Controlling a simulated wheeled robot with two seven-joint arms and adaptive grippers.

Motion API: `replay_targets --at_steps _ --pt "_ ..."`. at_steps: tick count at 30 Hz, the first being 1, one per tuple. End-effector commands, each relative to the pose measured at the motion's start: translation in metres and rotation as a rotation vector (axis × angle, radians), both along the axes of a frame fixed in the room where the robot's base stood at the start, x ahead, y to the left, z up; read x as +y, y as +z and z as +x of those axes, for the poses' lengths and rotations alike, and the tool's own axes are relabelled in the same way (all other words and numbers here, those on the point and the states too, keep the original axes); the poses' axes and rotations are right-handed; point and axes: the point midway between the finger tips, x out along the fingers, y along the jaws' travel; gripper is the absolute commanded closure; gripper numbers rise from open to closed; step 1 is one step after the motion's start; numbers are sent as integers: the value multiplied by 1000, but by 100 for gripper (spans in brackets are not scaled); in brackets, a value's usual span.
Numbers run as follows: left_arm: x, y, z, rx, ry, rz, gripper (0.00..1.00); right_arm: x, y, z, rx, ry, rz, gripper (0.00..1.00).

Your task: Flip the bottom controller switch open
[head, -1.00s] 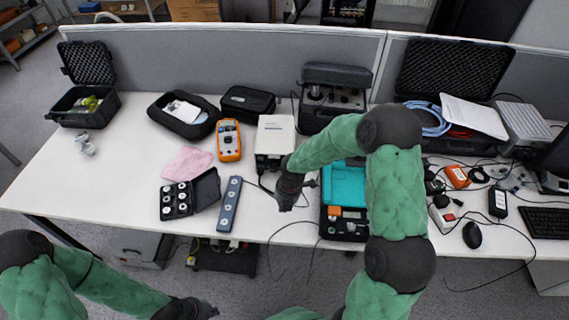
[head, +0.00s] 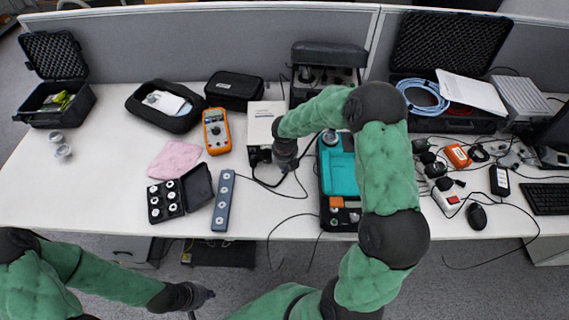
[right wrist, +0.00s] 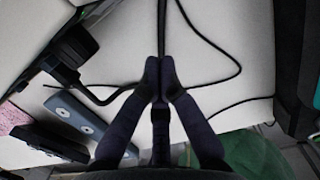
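The white controller box (head: 262,118) stands on the table near the divider, with black plugs and cables at its front. I cannot make out a separate bottom switch; my right arm hides part of the box. My right gripper (head: 287,168) is just in front of the box's right side. In the right wrist view its two fingertips (right wrist: 160,68) are together with nothing seen between them, over bare table and a black cable. The black plug (right wrist: 70,55) shows to their left. My left gripper (head: 208,294) is low, off the table's front edge; its fingers are too small to judge.
A blue-grey power strip (head: 223,203) and a black case of white discs (head: 166,201) lie to the left. A teal toolbox (head: 338,168) stands right of my right gripper. Loose black cables (right wrist: 215,85) cross the table there. An orange multimeter (head: 217,131) lies left of the box.

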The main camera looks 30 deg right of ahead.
Motion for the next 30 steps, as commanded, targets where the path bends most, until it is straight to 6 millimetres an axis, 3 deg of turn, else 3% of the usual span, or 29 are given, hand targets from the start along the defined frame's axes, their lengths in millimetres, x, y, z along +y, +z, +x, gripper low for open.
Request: replay_targets --at_steps 1,4,12,26,30 --pt "0 -8 0 0 0 0 100 -1 -14 1 1 -1 1 100" --pt "0 -14 0 0 0 0 100 -4 -27 6 -1 -3 0 100" --pt "0 -21 0 0 0 0 100 -18 -27 33 -1 -3 0 100" --pt "0 -22 0 0 0 0 100 -21 -26 37 -2 -2 -1 100" --pt "0 -32 0 -1 0 0 100 -22 -29 38 -31 -2 -20 100"
